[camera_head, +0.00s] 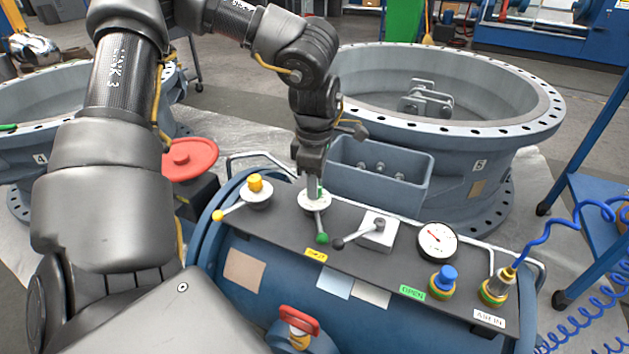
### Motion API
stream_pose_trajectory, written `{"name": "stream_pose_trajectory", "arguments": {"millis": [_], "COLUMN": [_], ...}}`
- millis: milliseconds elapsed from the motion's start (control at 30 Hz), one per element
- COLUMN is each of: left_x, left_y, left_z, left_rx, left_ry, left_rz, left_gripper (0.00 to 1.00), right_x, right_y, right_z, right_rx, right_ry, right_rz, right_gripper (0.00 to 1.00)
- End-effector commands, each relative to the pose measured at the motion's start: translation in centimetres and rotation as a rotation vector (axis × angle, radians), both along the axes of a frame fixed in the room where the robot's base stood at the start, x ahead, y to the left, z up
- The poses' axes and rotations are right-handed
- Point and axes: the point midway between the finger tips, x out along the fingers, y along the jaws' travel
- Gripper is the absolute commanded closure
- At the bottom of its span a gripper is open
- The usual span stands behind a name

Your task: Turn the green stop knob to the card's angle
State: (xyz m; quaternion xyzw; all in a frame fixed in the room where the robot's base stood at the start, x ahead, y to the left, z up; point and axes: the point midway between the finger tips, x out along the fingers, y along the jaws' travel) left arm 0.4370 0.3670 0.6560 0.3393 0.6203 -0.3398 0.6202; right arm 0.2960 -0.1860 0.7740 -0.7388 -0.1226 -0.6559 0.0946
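The green stop knob (320,191) sits on a round pale hub on the dark panel (285,225); only a sliver shows beside my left gripper. A lever with a green ball end (322,239) runs from this hub toward the front. My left gripper (312,188) points down over the hub, its fingertips at the knob. The fingers overlap in this view, so their grip on the knob cannot be made out. Blank-looking tan (245,270), pale blue (335,283) and beige (372,293) patches are on the blue body; no angle is legible. My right gripper is out of view.
A yellow knob (255,183) with its lever stands left of the hub. A grey-block lever (376,232), gauge (437,240) and blue button (443,279) stand right. Behind are a blue-grey bin (410,205) and a large flanged ring (480,160). A red handwheel (188,160) is at left.

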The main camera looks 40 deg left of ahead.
Motion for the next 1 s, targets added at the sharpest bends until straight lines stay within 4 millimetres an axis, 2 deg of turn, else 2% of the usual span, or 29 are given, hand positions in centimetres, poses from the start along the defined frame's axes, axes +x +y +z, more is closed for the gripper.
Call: {"name": "stream_pose_trajectory", "arguments": {"millis": [33, 133, 167, 567, 1000], "left_x": [0.02, 0.02, 0.02, 0.07, 0.11], "left_y": [0.02, 0.02, 0.02, 0.06, 0.06], "left_z": [0.01, 0.02, 0.02, -0.04, -0.1], "left_rx": [0.001, 0.001, 0.001, 0.002, 0.002], "left_ry": [-0.001, -0.001, -0.001, -0.003, -0.004], "left_rz": [0.0, 0.0, 0.001, 0.095, 0.474], "left_gripper": [0.8, 0.93, 0.95, 0.95, 0.95], "right_x": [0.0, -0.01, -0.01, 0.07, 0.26], "right_y": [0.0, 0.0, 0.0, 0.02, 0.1], "right_z": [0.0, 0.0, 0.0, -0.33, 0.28], "right_rx": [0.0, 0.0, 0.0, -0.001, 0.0], "right_ry": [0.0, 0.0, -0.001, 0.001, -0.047], "right_rz": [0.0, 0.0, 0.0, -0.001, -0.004], "right_gripper": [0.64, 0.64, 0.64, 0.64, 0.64]}}
